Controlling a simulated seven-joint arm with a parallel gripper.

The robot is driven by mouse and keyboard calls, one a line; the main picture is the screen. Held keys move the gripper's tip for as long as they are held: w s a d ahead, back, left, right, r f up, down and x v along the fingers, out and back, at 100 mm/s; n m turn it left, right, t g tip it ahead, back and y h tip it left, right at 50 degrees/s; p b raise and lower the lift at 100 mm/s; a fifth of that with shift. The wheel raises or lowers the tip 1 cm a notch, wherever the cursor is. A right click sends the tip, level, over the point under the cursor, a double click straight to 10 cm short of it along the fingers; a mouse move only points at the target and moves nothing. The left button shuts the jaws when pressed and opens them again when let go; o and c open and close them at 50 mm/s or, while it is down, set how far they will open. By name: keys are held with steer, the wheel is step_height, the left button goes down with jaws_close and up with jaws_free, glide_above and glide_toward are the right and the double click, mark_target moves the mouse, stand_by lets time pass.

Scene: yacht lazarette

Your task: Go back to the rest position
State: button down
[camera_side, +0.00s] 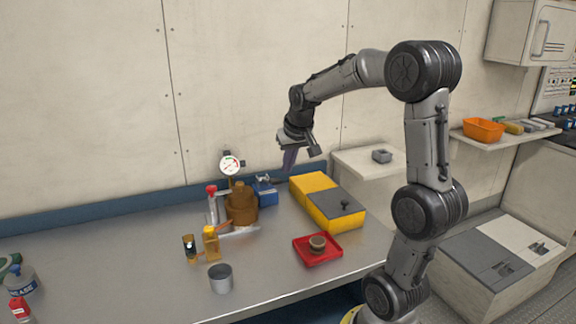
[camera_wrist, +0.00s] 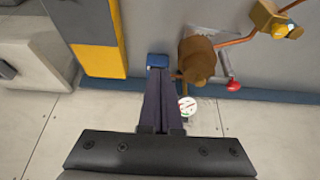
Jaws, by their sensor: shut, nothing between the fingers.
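My gripper (camera_side: 290,159) is raised above the back of the workbench, pointing down, with nothing below it touching its fingers. In the wrist view my gripper (camera_wrist: 158,72) has its two dark fingers together, and nothing shows between them. The fingers partly cover a blue item (camera_wrist: 157,60) on the bench in that view. The blue item (camera_side: 264,191) also shows in the side view, below and left of my gripper.
A brass filter unit (camera_side: 242,205) with a gauge (camera_side: 231,163) stands left of my gripper. A yellow and grey box (camera_side: 316,191), a red tray (camera_side: 302,253) holding a round part and a grey cup (camera_side: 220,279) are on the bench.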

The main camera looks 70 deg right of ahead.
steer(key=s+a+r+n+t+y, duration=0.1)
steer(key=a+r+n+t, duration=0.15)
steer(key=a, duration=0.65)
steer(key=s+a+r+n+t, duration=0.15)
steer(key=a+r, duration=0.25)
steer(key=a, duration=0.4)
steer(key=s+a+f+n+g+y, duration=0.1)
steer(key=s+a+f+n, duration=0.1)
steer(key=s, duration=0.4)
steer(key=s+a+f+n+g+y, duration=0.1)
steer(key=s+a+f+n, duration=0.2)
steer(key=s+a+f, duration=0.1)
steer(key=s+a, duration=0.1)
steer(key=a, duration=0.1)
steer(key=shift+s+a+f+y, duration=0.3)
steer(key=shift+s, duration=0.05)
